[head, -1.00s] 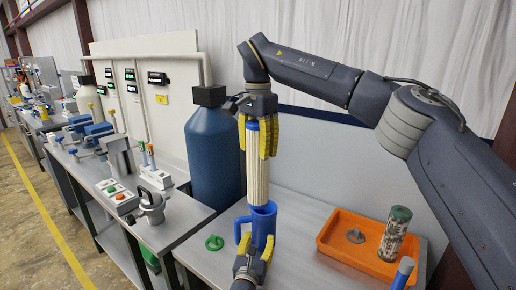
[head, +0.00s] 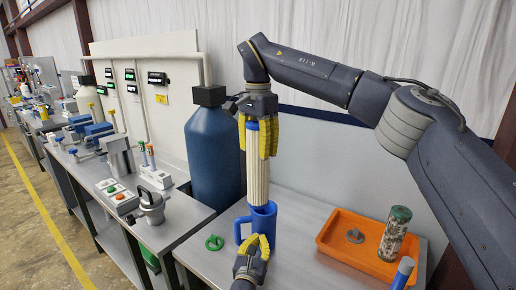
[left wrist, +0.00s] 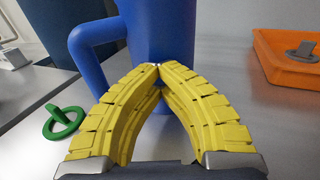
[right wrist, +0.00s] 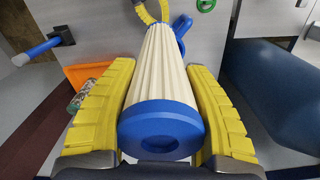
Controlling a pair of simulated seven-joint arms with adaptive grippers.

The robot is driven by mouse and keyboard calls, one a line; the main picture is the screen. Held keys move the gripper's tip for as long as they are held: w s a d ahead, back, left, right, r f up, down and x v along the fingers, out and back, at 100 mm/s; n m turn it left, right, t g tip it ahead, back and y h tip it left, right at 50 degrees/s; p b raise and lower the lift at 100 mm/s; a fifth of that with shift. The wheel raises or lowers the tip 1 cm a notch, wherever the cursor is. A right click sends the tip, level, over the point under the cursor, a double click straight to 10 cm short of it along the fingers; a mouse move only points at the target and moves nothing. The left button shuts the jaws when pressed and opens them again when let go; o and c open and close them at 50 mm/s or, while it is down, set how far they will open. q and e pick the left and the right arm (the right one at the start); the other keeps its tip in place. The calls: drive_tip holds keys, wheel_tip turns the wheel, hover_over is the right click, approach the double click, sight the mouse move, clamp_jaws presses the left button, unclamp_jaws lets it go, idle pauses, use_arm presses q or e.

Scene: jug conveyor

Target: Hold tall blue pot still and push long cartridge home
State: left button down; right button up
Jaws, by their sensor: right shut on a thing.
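The tall blue pot (head: 262,220) stands upright on the grey bench, its handle to the left; it also shows in the left wrist view (left wrist: 163,38). The long cartridge (head: 257,172), cream and pleated with blue ends, stands upright with its lower end inside the pot's mouth. My right gripper (head: 264,150) is shut on its upper part from above, with the blue end cap (right wrist: 161,130) between the fingers. My left gripper (left wrist: 156,66) is shut and empty, fingertips together in front of the pot's near side. I cannot tell whether they touch the pot.
A green ring-shaped part (head: 214,243) lies left of the pot. An orange tray (head: 340,257) at the right holds a grey part and a dirty cartridge (head: 394,235). A large dark blue tank (head: 213,155) stands behind left.

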use_arm(q)
drive_tip(key=shift+f, duration=0.4)
idle(0.8)
drive_tip(key=c, duration=2.1)
unclamp_jaws()
drive_tip(key=o, duration=0.4)
drive_tip(key=v, duration=1.2)
